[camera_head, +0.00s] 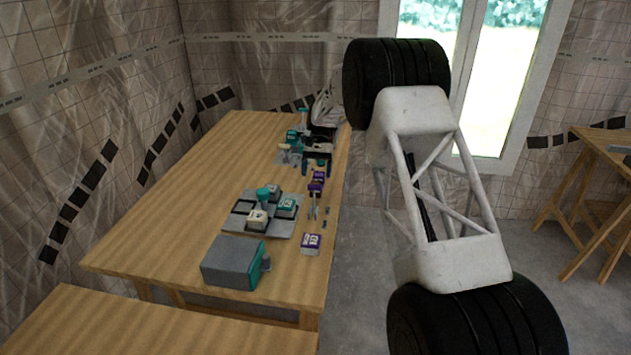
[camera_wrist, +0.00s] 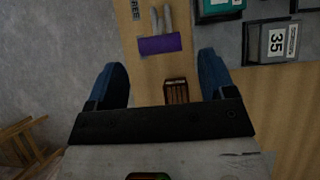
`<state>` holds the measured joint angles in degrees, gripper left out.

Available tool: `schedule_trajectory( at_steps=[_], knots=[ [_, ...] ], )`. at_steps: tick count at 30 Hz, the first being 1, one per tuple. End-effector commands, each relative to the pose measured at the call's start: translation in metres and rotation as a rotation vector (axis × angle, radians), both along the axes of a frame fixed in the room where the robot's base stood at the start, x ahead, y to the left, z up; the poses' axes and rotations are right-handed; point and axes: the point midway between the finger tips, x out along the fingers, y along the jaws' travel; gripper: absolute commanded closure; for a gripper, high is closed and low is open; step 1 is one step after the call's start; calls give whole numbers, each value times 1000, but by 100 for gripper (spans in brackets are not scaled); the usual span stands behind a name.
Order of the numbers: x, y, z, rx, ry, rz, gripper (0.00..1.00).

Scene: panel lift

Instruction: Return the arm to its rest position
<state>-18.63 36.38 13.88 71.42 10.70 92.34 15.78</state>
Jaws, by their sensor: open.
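My gripper (camera_head: 316,169) is at the far part of the wooden table (camera_head: 170,237), above its right edge in the head view. Its two blue fingers stand wide apart in the wrist view (camera_wrist: 160,72), with nothing held between them. Below and ahead of the fingers lies a purple-ended item with grey prongs (camera_wrist: 160,43). A small brown slatted block (camera_wrist: 176,91) shows between the fingers, close to the palm. My large white arm link with black joints fills the right of the head view.
A grey tray (camera_head: 243,217) holds several teal and white blocks. A grey box with a teal side (camera_head: 232,262) and a purple-and-white block (camera_head: 311,243) sit near the front. Another wooden table (camera_head: 606,148) stands at right. The table's left part is clear.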

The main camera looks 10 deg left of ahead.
Motion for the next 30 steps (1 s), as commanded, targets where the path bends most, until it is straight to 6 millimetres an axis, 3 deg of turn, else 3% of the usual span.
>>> schedule_trajectory(
  at_steps=[20, 30],
  knots=[
    [6, -2, 13, 2, -5, -1, 23],
    [-15, -31, 53, 12, -56, -10, 23]
  ],
)
